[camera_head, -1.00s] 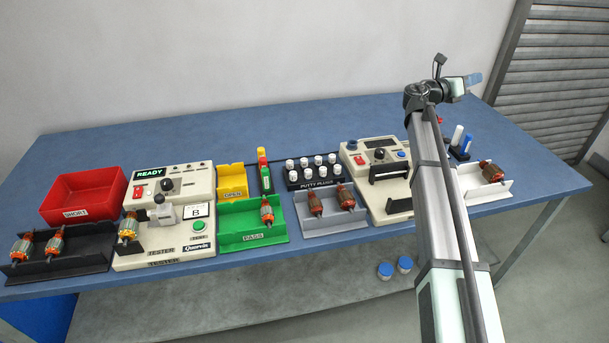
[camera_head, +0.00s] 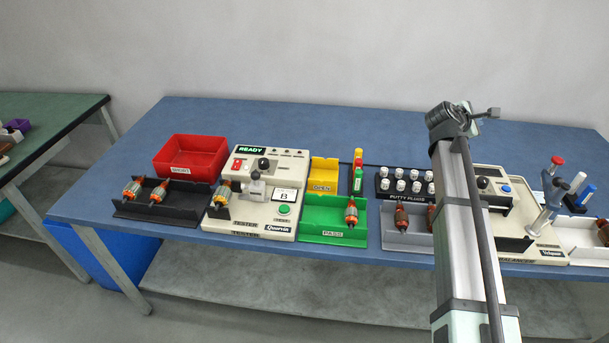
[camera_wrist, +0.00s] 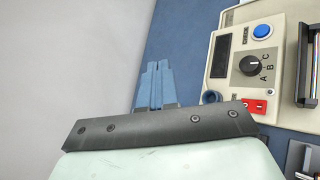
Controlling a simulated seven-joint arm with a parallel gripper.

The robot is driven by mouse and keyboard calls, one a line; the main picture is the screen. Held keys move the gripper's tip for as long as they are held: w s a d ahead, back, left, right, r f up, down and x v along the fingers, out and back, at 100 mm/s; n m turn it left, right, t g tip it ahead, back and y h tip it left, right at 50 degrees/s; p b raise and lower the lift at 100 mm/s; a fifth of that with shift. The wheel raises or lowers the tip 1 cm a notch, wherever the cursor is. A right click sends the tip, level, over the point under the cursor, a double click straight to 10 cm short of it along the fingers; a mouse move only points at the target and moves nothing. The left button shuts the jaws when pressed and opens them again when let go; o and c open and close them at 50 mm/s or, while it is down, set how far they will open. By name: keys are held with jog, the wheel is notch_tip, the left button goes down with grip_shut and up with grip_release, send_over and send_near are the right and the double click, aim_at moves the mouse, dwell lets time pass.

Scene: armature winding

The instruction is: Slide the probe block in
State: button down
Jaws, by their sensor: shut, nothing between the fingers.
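The tester (camera_head: 270,230) is a cream unit left of the table's middle, with a green READY display. The probe block (camera_head: 255,188) is a small light-grey piece on its deck. An armature (camera_head: 221,197) with an orange end sits just left of the block, and a visible gap seems to lie between them. My gripper (camera_wrist: 157,66) shows blue fingers close together with nothing between them in the wrist view. It is above the table near the second cream unit, well right of the probe block. In the head view its fingers are hidden at the end of my arm.
A red bin (camera_head: 190,156) and black tray (camera_head: 150,213) lie left of the tester. A yellow bin (camera_head: 323,172), green PASS tray (camera_head: 320,205) and signal tower (camera_head: 358,172) lie right. The second unit (camera_wrist: 222,85) has a dial and blue button. The table's back strip is clear.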

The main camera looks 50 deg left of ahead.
jog(key=s+a+f+m+g+y, duration=0.4)
jog(key=s+a+f, duration=0.1)
jog(key=s+a, duration=0.3)
jog(key=s+a+f+m+g+y, duration=0.3)
jog(key=s+a+f+m, duration=0.2)
jog(key=s+a, duration=0.3)
jog(key=s+a+m+g+y, duration=0.2)
jog(key=s+a+m+g, duration=0.15)
jog(key=s, duration=0.45)
jog(key=s+a+m+g+y, duration=0.2)
jog(key=s+a+m, duration=0.15)
jog(key=s, duration=0.35)
jog(key=s+d+f+m+g+y, duration=0.1)
jog(key=s+d+m+g, duration=0.3)
jog(key=s+g, duration=0.6)
jog(key=shift+s+d+f+y, duration=0.25)
jog(key=shift+s+d+y, duration=0.35)
jog(key=shift+y, duration=0.1)
jog(key=shift+a, duration=0.15)
send_near(257, 185)
jog(key=s+a+r, duration=0.2)
jog(key=a, duration=0.3)
jog(key=shift+s, duration=0.3)
